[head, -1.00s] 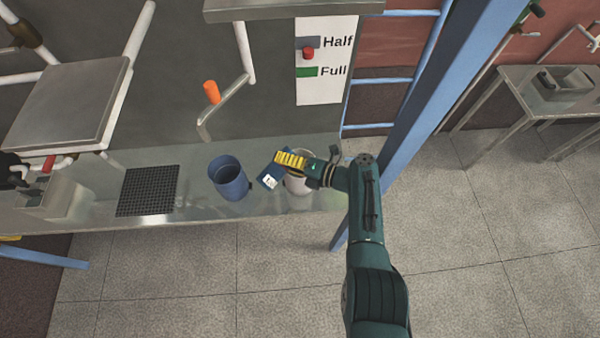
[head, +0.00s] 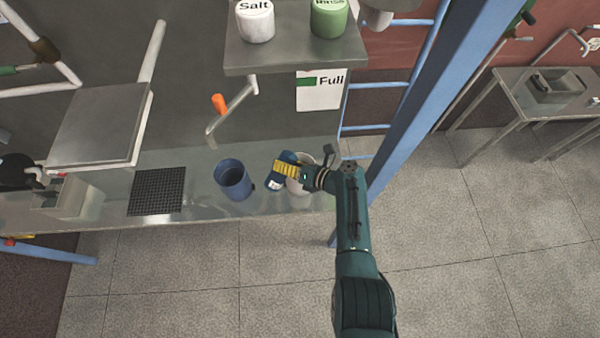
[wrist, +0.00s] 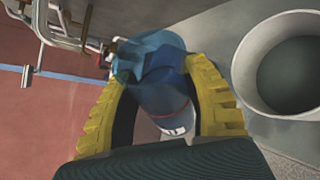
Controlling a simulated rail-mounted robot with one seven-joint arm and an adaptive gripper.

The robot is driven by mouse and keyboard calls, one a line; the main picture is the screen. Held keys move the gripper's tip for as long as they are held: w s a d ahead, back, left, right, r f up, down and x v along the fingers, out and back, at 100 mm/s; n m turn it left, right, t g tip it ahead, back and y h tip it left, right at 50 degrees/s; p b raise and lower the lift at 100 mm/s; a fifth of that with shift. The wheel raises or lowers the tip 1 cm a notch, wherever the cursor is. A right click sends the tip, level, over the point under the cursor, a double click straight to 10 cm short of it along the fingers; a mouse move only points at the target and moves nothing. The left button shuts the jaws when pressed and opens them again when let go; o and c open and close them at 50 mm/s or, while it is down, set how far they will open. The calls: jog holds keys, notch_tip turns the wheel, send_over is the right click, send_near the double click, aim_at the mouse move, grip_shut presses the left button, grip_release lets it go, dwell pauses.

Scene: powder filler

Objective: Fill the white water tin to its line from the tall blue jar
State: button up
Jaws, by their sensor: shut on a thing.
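A blue jar (head: 273,183) with a white label is held between the yellow fingers of my gripper (head: 286,170), above the bench. In the wrist view the jar (wrist: 162,102) lies between both fingers, with a lighter blue part at its far end; its exact tilt is hard to tell. The white tin (head: 298,188) stands on the bench, partly hidden behind my gripper and wrist. In the wrist view the tin (wrist: 243,72) is open-topped at the right, apart from the jar. Its inside looks grey; no line or fill level can be made out.
A wider blue open container (head: 233,180) stands left of the jar. A black grid (head: 156,191) lies further left on the metal bench (head: 110,212). A shelf (head: 290,60) above carries a Salt canister (head: 255,22) and a green canister (head: 328,20). A blue post (head: 425,95) rises at the right.

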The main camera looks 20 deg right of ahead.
jog(key=n+h+p, duration=0.1)
jog(key=p, duration=0.1)
jog(key=r+n+h+p, duration=0.1)
jog(key=n+p, duration=0.1)
jog(key=shift+r+t+h, duration=0.25)
jog(key=shift+t+h, duration=0.05)
jog(key=n+p, duration=0.1)
jog(key=n+h, duration=0.1)
jog(key=shift+a+r+n+t+p, duration=0.1)
jog(key=shift+r+n+t+p, duration=0.1)
jog(key=shift+n+t+p, duration=0.15)
jog(key=shift+h, duration=0.3)
